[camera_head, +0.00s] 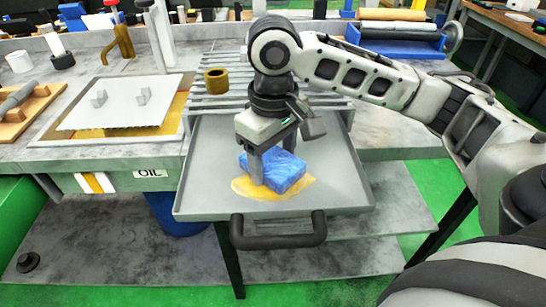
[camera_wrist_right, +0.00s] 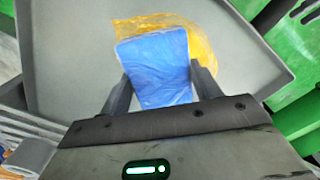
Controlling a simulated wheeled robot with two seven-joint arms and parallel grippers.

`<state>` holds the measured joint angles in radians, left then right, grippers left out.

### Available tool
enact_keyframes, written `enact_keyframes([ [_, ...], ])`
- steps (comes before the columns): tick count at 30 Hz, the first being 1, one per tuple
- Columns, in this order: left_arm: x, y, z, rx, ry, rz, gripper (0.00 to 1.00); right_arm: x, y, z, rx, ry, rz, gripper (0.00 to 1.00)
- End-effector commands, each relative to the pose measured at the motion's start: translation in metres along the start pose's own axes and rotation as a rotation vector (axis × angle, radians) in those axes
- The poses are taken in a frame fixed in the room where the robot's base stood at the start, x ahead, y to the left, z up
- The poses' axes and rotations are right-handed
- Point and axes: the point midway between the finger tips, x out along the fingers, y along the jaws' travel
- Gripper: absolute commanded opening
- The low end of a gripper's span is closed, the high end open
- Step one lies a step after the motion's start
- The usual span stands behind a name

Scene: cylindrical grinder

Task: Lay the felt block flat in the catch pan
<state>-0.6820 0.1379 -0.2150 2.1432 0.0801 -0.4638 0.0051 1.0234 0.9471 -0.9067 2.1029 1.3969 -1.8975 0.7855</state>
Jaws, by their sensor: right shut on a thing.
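The felt block is a blue, flat-sided block (camera_head: 283,174) in the head view, low over or on the yellow patch in the catch pan. It also shows in the right wrist view (camera_wrist_right: 155,62). My right gripper (camera_head: 268,172) comes down from above and is shut on the block, with a finger on either side; the fingers also show in the wrist view (camera_wrist_right: 160,85). The catch pan (camera_head: 215,160) is a grey tray with a black front handle (camera_head: 278,236). I cannot tell whether the block's underside touches the pan. My left gripper is not in view.
A yellow oily patch (camera_head: 246,188) lies on the pan floor. Behind the pan is a slatted rack (camera_head: 215,107) with a brown ring (camera_head: 217,80). A white plate (camera_head: 125,110) lies to the left. The pan's left and back floor is clear.

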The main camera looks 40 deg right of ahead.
Motion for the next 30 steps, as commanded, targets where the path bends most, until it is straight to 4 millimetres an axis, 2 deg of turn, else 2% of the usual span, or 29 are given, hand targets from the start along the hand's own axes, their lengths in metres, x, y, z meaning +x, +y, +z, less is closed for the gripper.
enact_keyframes([
  [7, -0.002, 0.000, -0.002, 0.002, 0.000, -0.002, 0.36, 0.001, 0.000, 0.000, 0.000, 0.000, 0.000, 0.41],
  [8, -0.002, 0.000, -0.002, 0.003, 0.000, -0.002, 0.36, 0.002, 0.000, 0.000, 0.000, 0.001, 0.001, 0.69],
  [9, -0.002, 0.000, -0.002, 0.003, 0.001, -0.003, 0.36, 0.002, 0.000, 0.000, 0.000, 0.001, 0.001, 0.80],
  [10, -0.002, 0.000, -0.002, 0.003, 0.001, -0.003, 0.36, 0.002, 0.000, 0.000, 0.000, 0.001, 0.001, 0.85],
  [20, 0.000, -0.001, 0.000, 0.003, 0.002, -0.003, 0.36, 0.000, 0.000, -0.001, 0.000, 0.002, 0.000, 0.85],
  [26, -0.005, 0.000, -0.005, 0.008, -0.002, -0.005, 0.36, -0.032, -0.001, -0.001, -0.001, 0.006, -0.001, 0.85],
  [30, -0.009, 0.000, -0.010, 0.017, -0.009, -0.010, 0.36, -0.066, 0.000, -0.001, 0.001, 0.007, 0.000, 0.85],
])
